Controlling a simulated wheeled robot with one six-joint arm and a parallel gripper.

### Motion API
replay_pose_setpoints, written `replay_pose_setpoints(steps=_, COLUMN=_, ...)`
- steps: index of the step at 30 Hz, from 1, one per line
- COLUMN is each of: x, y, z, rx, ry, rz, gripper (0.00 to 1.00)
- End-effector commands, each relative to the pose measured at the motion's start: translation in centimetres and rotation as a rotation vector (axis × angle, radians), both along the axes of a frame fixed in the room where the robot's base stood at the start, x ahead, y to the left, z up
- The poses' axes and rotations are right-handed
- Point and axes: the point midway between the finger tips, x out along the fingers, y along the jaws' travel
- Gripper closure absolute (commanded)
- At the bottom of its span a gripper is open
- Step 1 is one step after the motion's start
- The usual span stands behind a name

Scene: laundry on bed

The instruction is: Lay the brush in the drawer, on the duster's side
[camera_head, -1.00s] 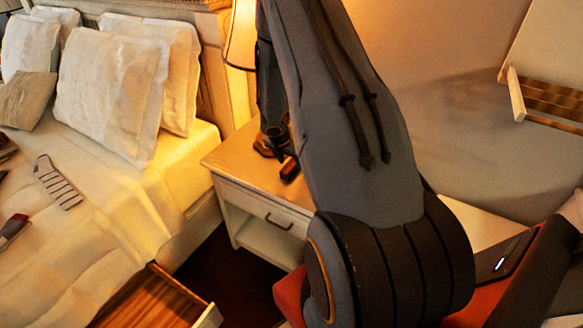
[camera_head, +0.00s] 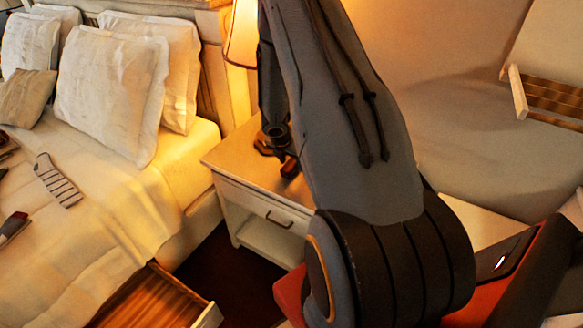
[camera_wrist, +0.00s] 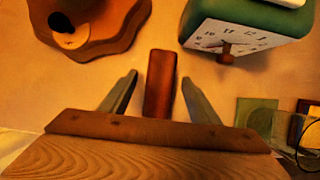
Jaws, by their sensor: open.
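The wrist view shows what looks like the brush, with a red-brown handle (camera_wrist: 160,83) and a wide wooden-looking head (camera_wrist: 150,160) close to the camera. My gripper (camera_wrist: 158,95) is open, one finger on each side of the handle, with gaps visible. In the head view my gripper (camera_head: 276,140) is low over the nightstand top, partly hidden by my arm. An open drawer (camera_head: 155,300) with an orange-brown wooden inside is at the bottom, beside the bed. Its visible part looks empty. I cannot make out the duster.
The nightstand (camera_head: 232,160) carries a lamp with a scalloped brown base (camera_wrist: 110,40) and a green clock (camera_wrist: 245,35), both just beyond my fingers. Small flat items stand at the right. The bed (camera_head: 110,215) holds pillows, a striped cloth (camera_head: 57,182) and a dark-red-and-grey item (camera_head: 13,227).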

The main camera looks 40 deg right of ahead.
Motion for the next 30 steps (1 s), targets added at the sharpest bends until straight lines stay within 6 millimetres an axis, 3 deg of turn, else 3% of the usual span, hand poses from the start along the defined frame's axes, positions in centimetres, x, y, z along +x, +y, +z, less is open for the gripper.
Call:
replay_pose_setpoints(steps=10, x=-0.01, y=0.0, z=-0.07, rx=0.0, ry=0.0, rz=0.0, gripper=0.45)
replay_pose_setpoints(steps=18, x=-0.01, y=0.01, z=-0.08, rx=0.0, ry=0.0, rz=0.0, gripper=0.9)
replay_pose_setpoints(steps=20, x=-0.01, y=-0.01, z=-0.06, rx=0.0, ry=0.0, rz=0.0, gripper=0.94)
replay_pose_setpoints(steps=30, x=-0.05, y=0.01, z=0.27, rx=0.0, ry=0.0, rz=0.001, gripper=0.94)
